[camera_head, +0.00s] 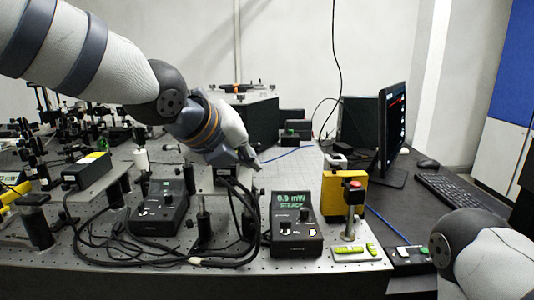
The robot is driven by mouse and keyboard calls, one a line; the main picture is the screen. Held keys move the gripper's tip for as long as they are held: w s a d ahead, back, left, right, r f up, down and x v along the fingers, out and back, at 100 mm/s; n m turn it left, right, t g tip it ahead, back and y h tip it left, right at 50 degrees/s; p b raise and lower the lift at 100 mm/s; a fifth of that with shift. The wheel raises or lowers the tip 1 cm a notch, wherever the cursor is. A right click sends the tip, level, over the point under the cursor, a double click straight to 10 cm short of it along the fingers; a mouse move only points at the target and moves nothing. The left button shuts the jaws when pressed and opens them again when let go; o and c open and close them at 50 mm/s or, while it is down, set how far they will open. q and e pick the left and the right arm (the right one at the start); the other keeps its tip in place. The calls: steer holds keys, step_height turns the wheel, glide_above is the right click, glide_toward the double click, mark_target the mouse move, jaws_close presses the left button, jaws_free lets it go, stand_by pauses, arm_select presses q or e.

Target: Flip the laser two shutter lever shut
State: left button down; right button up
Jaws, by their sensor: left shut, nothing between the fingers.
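My left arm reaches in from the upper left, and its left gripper (250,160) is shut and empty. It hangs over the middle of the bench, close above a small black post-mounted box (222,186). The gripper and wrist hide part of what stands behind them. I cannot make out a shutter lever, or tell which unit is laser two. A black meter (294,228) with a lit green mW display stands to the right of the gripper. My right arm shows at the lower right, but its gripper is out of view.
Another black controller (160,209) stands left of centre among looped black cables (105,241). A monitor (392,122) and keyboard (450,193) are at the right. Dense optics crowd the left.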

arm_select(q)
steer(key=shift+s, duration=0.15)
arm_select(e)
steer(key=shift+s+a, duration=0.1)
steer(key=shift+s, duration=0.05)
arm_select(q)
steer(key=shift+f, duration=0.1)
steer(key=b+x, duration=0.1)
steer(key=x, duration=1)
steer(key=a+r, duration=0.1)
steer(key=r, duration=0.1)
steer(key=w+a+r, duration=0.1)
steer(key=r, duration=0.1)
steer(key=shift+w+a, duration=0.15)
steer(key=shift+w, duration=0.05)
arm_select(e)
steer(key=shift+s+f+g, duration=0.4)
steer(key=shift+s+f, duration=0.25)
steer(key=shift+f, duration=0.05)
arm_select(q)
steer(key=shift+f, duration=0.1)
arm_select(e)
steer(key=shift+s, duration=0.15)
